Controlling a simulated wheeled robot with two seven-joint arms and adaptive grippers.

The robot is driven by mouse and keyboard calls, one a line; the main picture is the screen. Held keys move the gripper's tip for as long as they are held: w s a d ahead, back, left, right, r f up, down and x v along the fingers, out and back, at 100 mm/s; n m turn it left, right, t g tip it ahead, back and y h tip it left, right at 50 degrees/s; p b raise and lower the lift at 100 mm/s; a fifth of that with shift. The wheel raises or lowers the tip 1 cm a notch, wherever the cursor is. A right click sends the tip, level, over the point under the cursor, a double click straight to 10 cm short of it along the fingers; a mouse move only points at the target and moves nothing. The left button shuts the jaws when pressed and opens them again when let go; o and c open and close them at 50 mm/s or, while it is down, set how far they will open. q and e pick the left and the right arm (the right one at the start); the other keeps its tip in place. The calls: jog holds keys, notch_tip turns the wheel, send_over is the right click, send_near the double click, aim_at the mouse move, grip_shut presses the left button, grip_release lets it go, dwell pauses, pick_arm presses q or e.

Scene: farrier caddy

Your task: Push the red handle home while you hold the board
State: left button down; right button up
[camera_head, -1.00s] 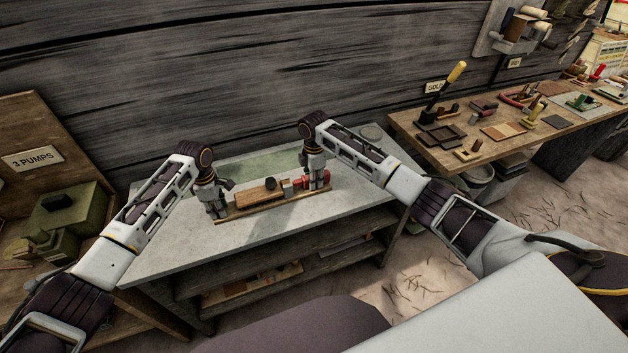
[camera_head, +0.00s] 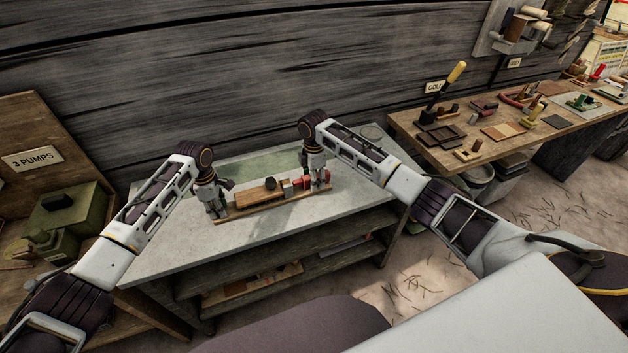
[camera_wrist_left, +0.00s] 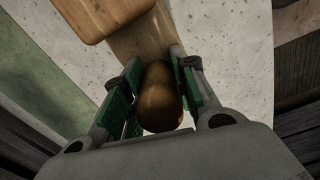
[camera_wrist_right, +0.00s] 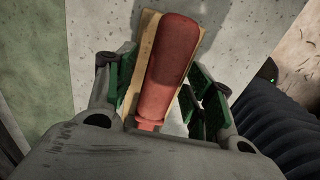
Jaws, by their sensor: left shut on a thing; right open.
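The board (camera_head: 275,207) lies on the grey bench top, with a wooden block (camera_head: 258,193) and small parts on it. My left gripper (camera_head: 217,212) is at the board's left end. In the left wrist view, its green pads are shut on a rounded wooden knob (camera_wrist_left: 160,95). The red handle (camera_head: 305,182) lies at the board's right end. In the right wrist view, the red handle (camera_wrist_right: 166,68) runs lengthwise between the open fingers of my right gripper (camera_wrist_right: 160,85), with a gap to the green pads on its right. The handle's inner end is partly hidden.
The grey bench top (camera_head: 165,240) is clear in front of the board. A green mat area (camera_head: 270,163) lies behind it. A green box (camera_head: 72,215) stands at the left. A tool-covered wooden bench (camera_head: 500,140) is at the right.

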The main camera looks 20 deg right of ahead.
notch_tip(320, 180, up, 12)
jog(key=shift+f, duration=0.2)
dwell(0.4)
jog(key=shift+c, duration=0.4)
